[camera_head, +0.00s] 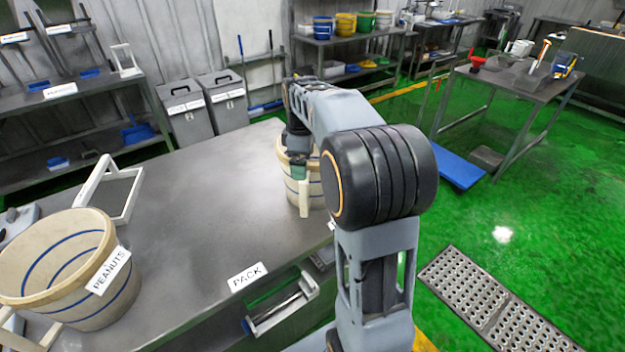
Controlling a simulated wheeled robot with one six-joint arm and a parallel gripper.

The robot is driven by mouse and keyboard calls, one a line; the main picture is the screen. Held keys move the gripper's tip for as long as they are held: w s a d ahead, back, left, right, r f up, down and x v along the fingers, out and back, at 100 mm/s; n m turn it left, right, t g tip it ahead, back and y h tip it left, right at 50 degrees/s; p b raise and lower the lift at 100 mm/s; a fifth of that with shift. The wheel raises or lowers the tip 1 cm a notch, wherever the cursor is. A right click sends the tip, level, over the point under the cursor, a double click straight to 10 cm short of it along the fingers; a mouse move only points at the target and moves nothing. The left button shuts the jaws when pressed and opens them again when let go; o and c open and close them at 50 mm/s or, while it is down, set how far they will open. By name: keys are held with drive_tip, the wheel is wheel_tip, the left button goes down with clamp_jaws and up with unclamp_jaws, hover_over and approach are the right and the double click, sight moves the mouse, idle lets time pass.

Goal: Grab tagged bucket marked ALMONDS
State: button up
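A cream bucket with blue stripes (291,184) stands on the metal table, partly hidden behind my arm. No tag on it can be read from here. My gripper (299,172) is over this bucket's near side, pointing down. Its fingertips are small and partly hidden, so I cannot tell whether they are open or closed on the rim. A second cream bucket with blue stripes (60,275) stands at the left front of the table. Its white tag (108,270) reads PEANUTS.
The metal table (200,215) has a PACK label (247,277) on its front edge and clear room between the buckets. A white frame (112,190) lies behind the PEANUTS bucket. Two grey bins (204,104) stand beyond. A side table (520,82) holds tools at right.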

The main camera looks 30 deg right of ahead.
sight(312, 174)
drive_tip(key=shift+s+d+f+p, duration=0.1)
drive_tip(key=shift+f+p, duration=0.1)
drive_tip(key=shift+f, duration=1.45)
drive_tip(key=shift+s+f+p, duration=0.1)
drive_tip(key=shift+f+p, duration=0.05)
drive_tip(key=shift+f, duration=1.5)
drive_tip(key=shift+c, duration=0.3)
drive_tip(key=shift+w+r, duration=0.1)
drive_tip(key=c, duration=1.3)
